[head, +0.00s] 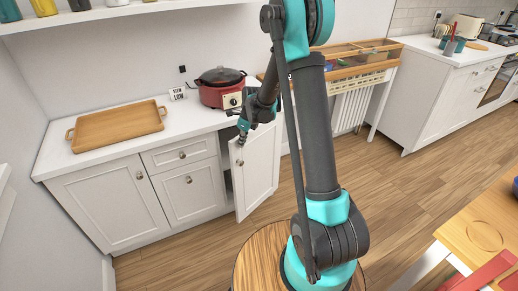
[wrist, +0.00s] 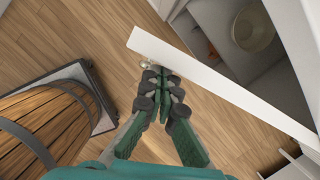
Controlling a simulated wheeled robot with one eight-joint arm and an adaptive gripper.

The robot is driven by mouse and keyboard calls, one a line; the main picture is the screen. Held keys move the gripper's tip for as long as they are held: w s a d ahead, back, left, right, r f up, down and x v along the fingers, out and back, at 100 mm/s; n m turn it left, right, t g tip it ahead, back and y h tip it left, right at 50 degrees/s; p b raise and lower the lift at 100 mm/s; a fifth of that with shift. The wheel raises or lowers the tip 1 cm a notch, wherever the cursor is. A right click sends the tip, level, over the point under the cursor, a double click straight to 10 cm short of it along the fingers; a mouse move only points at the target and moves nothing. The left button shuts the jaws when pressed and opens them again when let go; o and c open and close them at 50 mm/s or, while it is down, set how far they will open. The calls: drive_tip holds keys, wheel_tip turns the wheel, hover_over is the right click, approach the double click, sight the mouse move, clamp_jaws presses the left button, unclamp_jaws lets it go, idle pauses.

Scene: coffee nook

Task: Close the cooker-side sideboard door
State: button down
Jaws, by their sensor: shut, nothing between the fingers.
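The cooker-side door (head: 259,168) of the white sideboard (head: 110,203) stands open, swung out into the room below the red cooker (head: 222,90). A dark gap into the cabinet shows at its left. In the wrist view the door (wrist: 215,85) is seen edge-on from above as a long white strip. My gripper (head: 242,137) is shut and empty at the upper part of the door, by its knob. In the wrist view my gripper's fingertips (wrist: 160,72) are close to the knob (wrist: 146,64) and the door's outer end; I cannot tell whether they touch.
A pale bowl (wrist: 255,28) sits inside the open cabinet. A wooden tray (head: 117,126) lies on the sideboard top. A round wooden-topped piece (head: 262,256) stands near my base. Open wooden floor lies right of the door, before the kitchen counter (head: 440,95).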

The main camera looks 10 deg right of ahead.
drive_tip(key=w+a, duration=0.5)
drive_tip(key=w, duration=0.2)
drive_tip(key=shift+s, duration=0.1)
idle(0.4)
